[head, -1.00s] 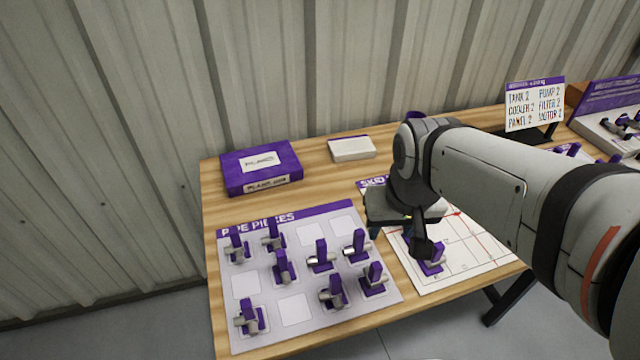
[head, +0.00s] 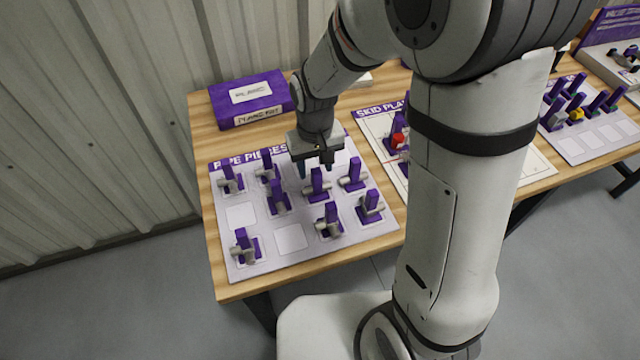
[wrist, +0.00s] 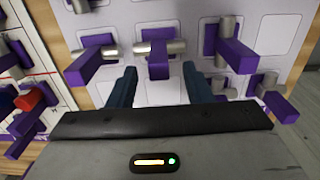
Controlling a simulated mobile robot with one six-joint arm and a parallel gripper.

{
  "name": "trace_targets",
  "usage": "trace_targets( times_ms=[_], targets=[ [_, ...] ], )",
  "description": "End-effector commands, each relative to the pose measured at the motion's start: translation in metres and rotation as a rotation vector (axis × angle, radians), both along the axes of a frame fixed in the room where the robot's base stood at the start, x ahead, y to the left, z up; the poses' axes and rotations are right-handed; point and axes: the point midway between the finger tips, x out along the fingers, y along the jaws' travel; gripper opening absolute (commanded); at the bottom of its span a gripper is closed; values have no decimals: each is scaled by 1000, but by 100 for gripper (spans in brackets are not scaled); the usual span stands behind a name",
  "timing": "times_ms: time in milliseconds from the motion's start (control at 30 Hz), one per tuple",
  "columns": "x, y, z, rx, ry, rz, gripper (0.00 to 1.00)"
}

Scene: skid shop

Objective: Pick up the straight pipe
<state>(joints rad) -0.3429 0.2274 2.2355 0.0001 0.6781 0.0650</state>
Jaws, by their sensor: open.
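A grey pipe piece with a purple upright handle (head: 318,183) sits on the pipe pieces board. It looks like a short straight pipe, and it also shows in the wrist view (wrist: 157,50). A similar-looking straight piece (head: 352,175) sits just to its right, at left in the wrist view (wrist: 97,50). My gripper (head: 316,171) points down over the first piece, open and empty. In the wrist view its two fingers (wrist: 159,70) are spread to either side of that piece's handle. I cannot tell how high the fingertips are above the board.
The pipe pieces board (head: 240,215) holds several other purple-handled pieces close around, including an elbow-like one (wrist: 230,45), and some empty squares. A purple box (head: 250,97) stands behind. The skid plan board (head: 375,125), with a red part (head: 398,140), lies to the right, partly hidden by my arm.

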Motion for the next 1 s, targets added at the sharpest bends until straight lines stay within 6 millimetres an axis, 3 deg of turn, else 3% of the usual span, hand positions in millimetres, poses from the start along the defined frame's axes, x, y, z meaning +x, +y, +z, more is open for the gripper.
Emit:
trace_targets(
  times_ms=[233, 533, 1000],
  targets=[
    [-1, -2, -36, -1, 4, 1, 45],
    [0, -1, -41, 0, 0, 1, 45],
    [0, -1, -40, 0, 0, 2, 7]
  ],
)
